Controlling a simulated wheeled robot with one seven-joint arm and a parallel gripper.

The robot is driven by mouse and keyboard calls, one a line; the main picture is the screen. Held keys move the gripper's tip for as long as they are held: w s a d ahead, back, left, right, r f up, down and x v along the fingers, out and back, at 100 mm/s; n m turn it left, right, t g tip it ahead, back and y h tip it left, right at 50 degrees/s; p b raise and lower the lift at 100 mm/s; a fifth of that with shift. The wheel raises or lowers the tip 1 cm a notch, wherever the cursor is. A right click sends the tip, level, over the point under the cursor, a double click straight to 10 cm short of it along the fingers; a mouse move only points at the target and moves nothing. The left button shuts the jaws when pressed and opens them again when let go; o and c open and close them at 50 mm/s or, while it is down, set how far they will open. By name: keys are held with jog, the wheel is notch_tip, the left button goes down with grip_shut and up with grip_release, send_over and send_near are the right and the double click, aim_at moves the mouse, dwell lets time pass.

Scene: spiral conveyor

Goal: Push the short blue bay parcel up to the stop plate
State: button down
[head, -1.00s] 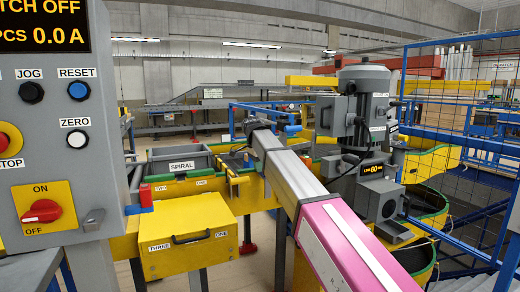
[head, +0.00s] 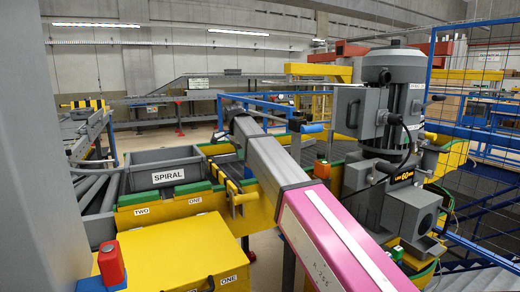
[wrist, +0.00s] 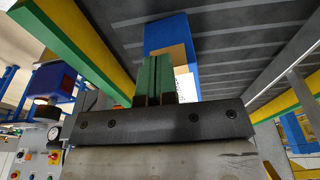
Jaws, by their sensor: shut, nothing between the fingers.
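In the wrist view my gripper (wrist: 153,80) has its two green fingers together, with nothing between them. A blue parcel (wrist: 168,35) with a tan patch and a white label lies on the dark conveyor surface behind the fingertips. The fingers overlap it in the picture, and I cannot tell whether they touch it. In the head view my pink and grey arm reaches over the conveyor, and its far end hides the fingers and the parcel. I cannot make out the stop plate in either view.
A grey bin marked SPIRAL (head: 166,170) stands left of my arm, above a yellow box (head: 170,250) with a red button (head: 111,263). A grey motor unit (head: 390,130) stands close to the right of my arm. Green and yellow rails (wrist: 85,60) edge the conveyor.

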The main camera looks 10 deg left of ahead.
jog(key=w+d, duration=0.2)
jog(key=d, duration=0.1)
jog(key=w+d, duration=0.5)
jog(key=d, duration=0.1)
jog(key=shift+w, duration=0.4)
jog(key=shift+d+f, duration=0.15)
jog(key=shift+f, duration=0.1)
jog(key=shift+s+f, duration=0.1)
jog(key=shift+f, duration=0.5)
